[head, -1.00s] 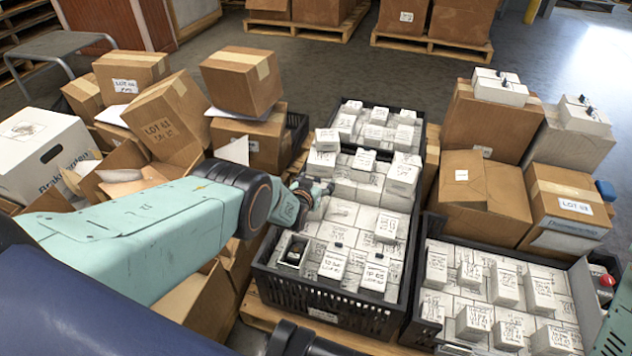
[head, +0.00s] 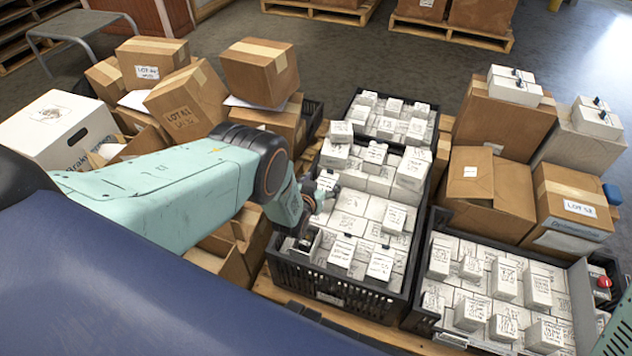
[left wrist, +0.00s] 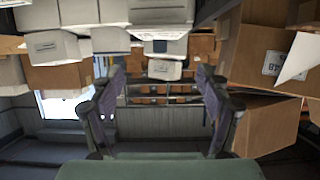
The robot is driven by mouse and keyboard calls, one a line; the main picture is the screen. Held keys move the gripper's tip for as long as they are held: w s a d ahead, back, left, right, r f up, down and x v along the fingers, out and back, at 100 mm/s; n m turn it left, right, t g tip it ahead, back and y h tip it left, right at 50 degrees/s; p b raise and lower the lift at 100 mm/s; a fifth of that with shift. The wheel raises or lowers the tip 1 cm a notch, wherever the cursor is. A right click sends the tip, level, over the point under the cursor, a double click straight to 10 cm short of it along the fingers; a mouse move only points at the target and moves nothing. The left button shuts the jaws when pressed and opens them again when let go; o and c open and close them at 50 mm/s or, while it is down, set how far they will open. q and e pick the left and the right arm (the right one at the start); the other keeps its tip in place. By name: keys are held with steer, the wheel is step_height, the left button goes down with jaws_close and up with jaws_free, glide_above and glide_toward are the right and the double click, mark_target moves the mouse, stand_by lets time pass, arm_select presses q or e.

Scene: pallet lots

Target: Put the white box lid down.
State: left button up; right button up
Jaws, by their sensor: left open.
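My left gripper (head: 318,203) is open above the left side of the middle black crate (head: 340,284), which is full of white boxes. In the left wrist view its two fingers (left wrist: 160,78) stand wide apart with nothing between them. A small white piece (head: 327,180) shows just beyond the fingers; I cannot tell whether it is the lid or a box top. One open white box (head: 308,240) with a dark item inside sits at the crate's near left, partly behind the gripper.
Brown cartons (head: 187,105) are piled left of the crate, close to my left arm. Another black crate of white boxes (head: 505,280) stands at the right. Stacked cartons (head: 500,120) rise behind it. Labelled white boxes stand up above the packed layer.

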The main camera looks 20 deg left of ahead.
arm_select(q)
steer(key=p+v, duration=0.2)
steer(key=v, duration=0.2)
steer(key=shift+s+r, duration=0.1)
steer(key=shift+s, duration=0.15)
steer(key=shift+o, duration=0.5)
